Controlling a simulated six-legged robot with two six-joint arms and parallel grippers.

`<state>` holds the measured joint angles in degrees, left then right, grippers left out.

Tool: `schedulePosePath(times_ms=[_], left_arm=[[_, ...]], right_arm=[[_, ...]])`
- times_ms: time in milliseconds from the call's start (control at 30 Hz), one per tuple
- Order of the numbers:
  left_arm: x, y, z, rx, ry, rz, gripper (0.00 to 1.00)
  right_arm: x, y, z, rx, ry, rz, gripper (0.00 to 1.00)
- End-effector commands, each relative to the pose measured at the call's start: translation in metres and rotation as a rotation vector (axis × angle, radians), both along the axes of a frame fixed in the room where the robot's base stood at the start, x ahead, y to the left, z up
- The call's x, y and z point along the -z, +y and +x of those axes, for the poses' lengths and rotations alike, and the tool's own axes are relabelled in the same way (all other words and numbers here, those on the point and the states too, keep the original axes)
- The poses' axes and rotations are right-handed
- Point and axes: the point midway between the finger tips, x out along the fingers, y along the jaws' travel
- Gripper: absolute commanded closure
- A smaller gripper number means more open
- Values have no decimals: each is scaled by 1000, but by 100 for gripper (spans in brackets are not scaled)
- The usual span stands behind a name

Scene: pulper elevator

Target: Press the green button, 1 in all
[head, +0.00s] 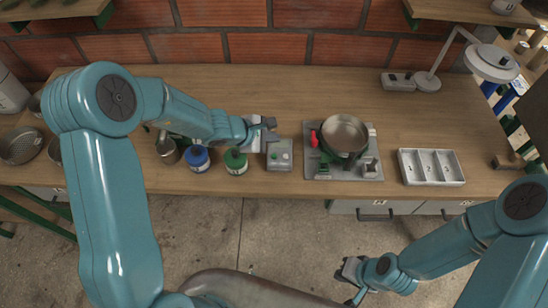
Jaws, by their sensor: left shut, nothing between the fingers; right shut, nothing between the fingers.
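A small grey box (279,162) sits near the front of the wooden bench, a little left of the pan. The green button (274,156) is on its top, with a pale spot beside it. My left gripper (270,130) is shut and empty. It appears at the far side of the box, just beyond the button; I cannot tell whether it touches the box. My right gripper (344,283) is shut and empty, low over the floor in front of the bench, well away from the box.
A metal pan (344,133) stands on a grey plate with a red item beside it. A white tray (431,167) with compartments lies right. A green-lidded jar (236,161) and blue-lidded jar (197,158) stand left of the box. A lamp (492,62) stands back right.

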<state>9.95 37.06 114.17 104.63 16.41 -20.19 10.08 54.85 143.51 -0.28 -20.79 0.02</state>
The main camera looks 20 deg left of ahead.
Motion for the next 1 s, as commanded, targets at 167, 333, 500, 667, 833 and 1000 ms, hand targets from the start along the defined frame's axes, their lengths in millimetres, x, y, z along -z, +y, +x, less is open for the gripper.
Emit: schedulePosePath(times_ms=[167, 333, 500, 667, 833, 1000], left_arm=[[34, 0, 0, -1, 2, -1, 100], [55, 0, 0, 0, 0, 0, 100], [61, 0, 0, -1, 0, -1, 100], [59, 0, 0, -1, 0, -1, 100], [59, 0, 0, -1, 0, -1, 100], [60, 0, 0, -1, 0, -1, 100]], right_arm=[[27, 0, 0, 0, 0, 0, 100], [50, 0, 0, 0, 0, 0, 100], [58, 0, 0, 0, 0, 0, 100], [57, 0, 0, 0, 0, 0, 100], [57, 0, 0, 0, 0, 0, 100], [57, 0, 0, 0, 0, 0, 100]])
